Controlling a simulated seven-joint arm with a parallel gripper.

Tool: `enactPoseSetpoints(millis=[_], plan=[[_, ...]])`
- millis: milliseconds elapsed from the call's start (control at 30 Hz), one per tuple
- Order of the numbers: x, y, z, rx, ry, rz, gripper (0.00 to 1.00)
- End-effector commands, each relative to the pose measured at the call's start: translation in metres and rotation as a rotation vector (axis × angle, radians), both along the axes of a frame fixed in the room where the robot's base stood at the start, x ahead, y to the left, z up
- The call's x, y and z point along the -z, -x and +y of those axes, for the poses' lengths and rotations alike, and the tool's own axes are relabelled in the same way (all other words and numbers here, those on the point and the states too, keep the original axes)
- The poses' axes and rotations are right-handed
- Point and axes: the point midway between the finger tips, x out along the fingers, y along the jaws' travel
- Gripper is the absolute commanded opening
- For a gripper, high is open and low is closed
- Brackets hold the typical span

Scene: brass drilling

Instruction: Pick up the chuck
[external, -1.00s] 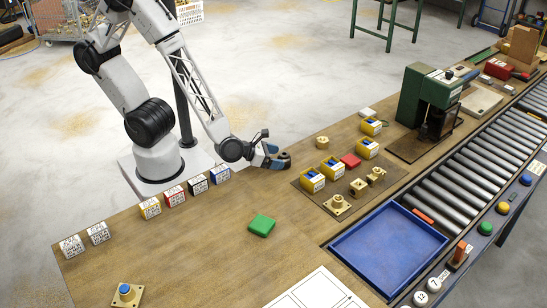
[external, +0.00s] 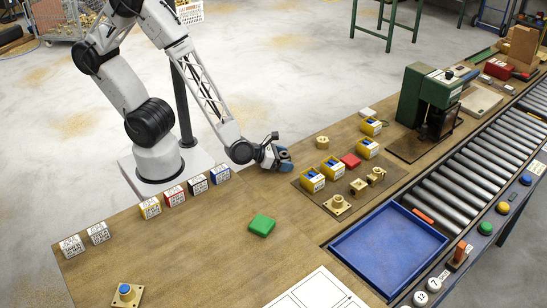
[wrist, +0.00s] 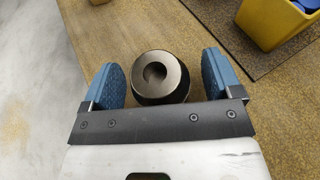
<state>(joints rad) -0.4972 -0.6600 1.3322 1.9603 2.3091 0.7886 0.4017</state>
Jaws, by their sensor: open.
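The chuck (wrist: 160,62) is a dark, round metal piece with a shallow hollow in its top. In the wrist view it stands on the brown tabletop between my gripper's two blue fingers (wrist: 165,78), with a gap on each side. It appears nearer the left finger than the right. My gripper is open and low at the far edge of the bench. In the external view my gripper (external: 286,160) covers the chuck's place, and I cannot make the chuck out there.
A dark mat (external: 328,206) with yellow bins and brass parts lies to the right; a yellow bin (wrist: 275,22) also shows in the wrist view. A green block (external: 262,225) lies nearer the front. Labelled boxes (external: 197,182) stand left. The tabletop between is clear.

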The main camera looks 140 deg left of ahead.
Motion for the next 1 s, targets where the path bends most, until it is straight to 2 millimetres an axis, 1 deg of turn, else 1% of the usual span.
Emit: enactPoseSetpoints(millis=[33, 400, 467, 500, 800, 1000], plan=[[0.000, 0.000, 0.000, 0.000, 0.000, 0.000, 0.80], [0.000, 0.000, 0.000, 0.000, 0.000, 0.000, 0.23], [0.000, 0.000, 0.000, 0.000, 0.000, 0.000, 0.14], [-0.001, 0.000, 0.000, 0.000, 0.000, -0.001, 0.12], [-0.002, 0.000, 0.000, 0.000, 0.000, -0.001, 0.12], [-0.012, 0.000, 0.000, 0.000, 0.000, -0.001, 0.12]])
